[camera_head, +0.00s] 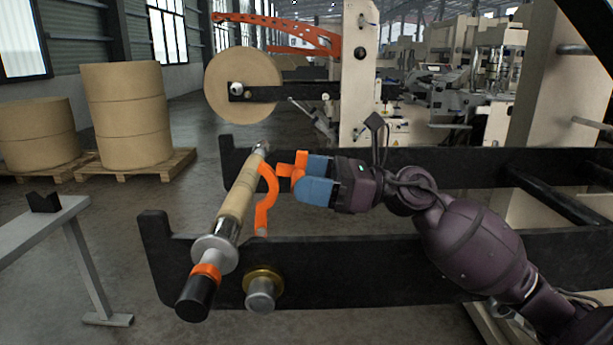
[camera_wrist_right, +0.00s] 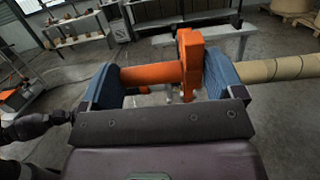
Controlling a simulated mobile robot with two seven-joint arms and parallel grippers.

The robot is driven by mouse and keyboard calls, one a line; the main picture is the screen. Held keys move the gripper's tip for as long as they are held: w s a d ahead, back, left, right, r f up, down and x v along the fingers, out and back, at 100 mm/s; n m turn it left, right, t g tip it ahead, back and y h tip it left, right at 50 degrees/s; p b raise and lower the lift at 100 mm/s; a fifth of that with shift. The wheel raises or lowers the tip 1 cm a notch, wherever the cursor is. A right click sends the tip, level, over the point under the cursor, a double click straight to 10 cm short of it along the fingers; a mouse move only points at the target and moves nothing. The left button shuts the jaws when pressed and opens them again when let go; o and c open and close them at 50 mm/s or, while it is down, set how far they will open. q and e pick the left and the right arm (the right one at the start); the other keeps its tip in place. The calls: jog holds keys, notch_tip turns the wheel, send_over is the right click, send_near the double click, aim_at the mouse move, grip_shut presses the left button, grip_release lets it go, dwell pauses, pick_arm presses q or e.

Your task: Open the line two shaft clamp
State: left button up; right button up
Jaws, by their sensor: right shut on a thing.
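The orange shaft clamp (camera_head: 268,196) is a curved arm standing beside the shaft, its foot at the near black frame arm. A short orange handle (camera_head: 285,170) sticks out from its upper part toward my gripper. My right gripper (camera_head: 304,178) has blue fingers and is shut on the orange handle. In the right wrist view the orange bar (camera_wrist_right: 150,75) spans between the two fingers, with the clamp's upright part (camera_wrist_right: 187,60) near the right one. The shaft with a tan core (camera_head: 236,199) lies across the frame arms. I cannot tell whether the clamp still touches it. My left gripper is out of view.
The near black frame arm (camera_head: 345,270) runs below my right arm; the far one (camera_head: 450,168) lies behind. A large kraft roll (camera_head: 243,88) hangs at the back. Stacked rolls (camera_head: 124,115) stand on pallets at left. A grey stand (camera_head: 65,225) is at front left.

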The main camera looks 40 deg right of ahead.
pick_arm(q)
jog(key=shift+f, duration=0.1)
pick_arm(e)
jog(key=shift+r, duration=0.1)
jog(key=o, duration=1)
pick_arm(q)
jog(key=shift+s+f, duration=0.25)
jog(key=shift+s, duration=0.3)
pick_arm(e)
jog(key=shift+o, duration=0.2)
jog(key=v, duration=1)
jog(key=shift+s+d, duration=0.25)
jog(key=shift+d, duration=0.05)
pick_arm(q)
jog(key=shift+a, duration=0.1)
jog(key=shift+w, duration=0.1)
